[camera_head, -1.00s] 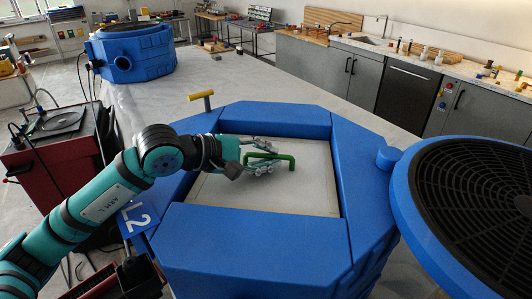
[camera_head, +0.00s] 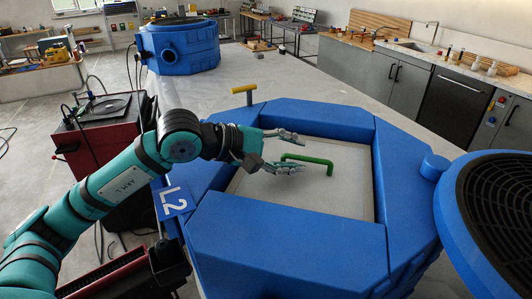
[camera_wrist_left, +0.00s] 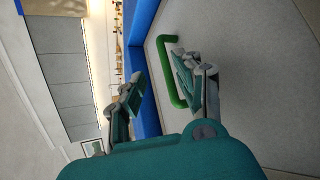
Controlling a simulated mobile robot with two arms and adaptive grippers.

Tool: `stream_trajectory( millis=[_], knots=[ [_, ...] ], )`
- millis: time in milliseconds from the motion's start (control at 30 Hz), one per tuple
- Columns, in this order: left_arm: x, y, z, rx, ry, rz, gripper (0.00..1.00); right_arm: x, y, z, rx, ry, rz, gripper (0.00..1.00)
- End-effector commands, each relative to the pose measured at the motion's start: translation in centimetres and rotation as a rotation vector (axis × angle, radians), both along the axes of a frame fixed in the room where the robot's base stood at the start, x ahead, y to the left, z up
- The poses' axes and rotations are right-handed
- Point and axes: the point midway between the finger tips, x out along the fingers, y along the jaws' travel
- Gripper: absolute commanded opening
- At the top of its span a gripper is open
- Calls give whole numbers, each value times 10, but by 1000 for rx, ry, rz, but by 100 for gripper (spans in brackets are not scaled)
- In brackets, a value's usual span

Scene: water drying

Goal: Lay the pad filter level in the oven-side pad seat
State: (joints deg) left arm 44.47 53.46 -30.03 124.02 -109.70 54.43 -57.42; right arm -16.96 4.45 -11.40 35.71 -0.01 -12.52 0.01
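The pad filter (camera_head: 345,191) is a pale grey square panel with a green bar handle (camera_head: 318,160). It lies inside the square opening of the blue housing (camera_head: 290,240) and looks level with its walls; its underside is hidden. My left gripper (camera_head: 294,153) is open above the pad's left part, fingers apart, near the handle's left end. In the left wrist view the handle (camera_wrist_left: 165,72) shows beyond the fingers, partly covered by the right finger, and nothing is gripped. My right gripper is not in view.
A yellow T-shaped handle (camera_head: 246,92) stands at the housing's back left. A round black grille with a blue rim (camera_head: 450,235) stands close at the right. A red cabinet (camera_head: 105,148) is at the left. A second blue housing (camera_head: 180,48) stands behind.

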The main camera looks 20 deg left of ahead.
Motion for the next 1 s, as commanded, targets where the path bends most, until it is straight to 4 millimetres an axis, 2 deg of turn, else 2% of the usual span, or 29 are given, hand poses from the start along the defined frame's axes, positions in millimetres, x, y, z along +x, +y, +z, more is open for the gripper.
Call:
stream_trajectory(
  millis=[33, 200, 400, 600, 1000],
  knots=[
    [-6, 10, 0, 5, -3, 5, 34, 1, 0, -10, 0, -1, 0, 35],
    [-29, 33, 15, 4, -3, 5, 34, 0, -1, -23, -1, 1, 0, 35],
    [-47, 51, 28, 3, -1, 3, 34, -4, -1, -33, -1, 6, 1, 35],
    [-53, 55, 33, 1, 1, 0, 34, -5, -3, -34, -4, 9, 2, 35],
    [-52, 55, 33, 0, 0, 0, 34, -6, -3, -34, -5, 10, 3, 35]
  ],
)
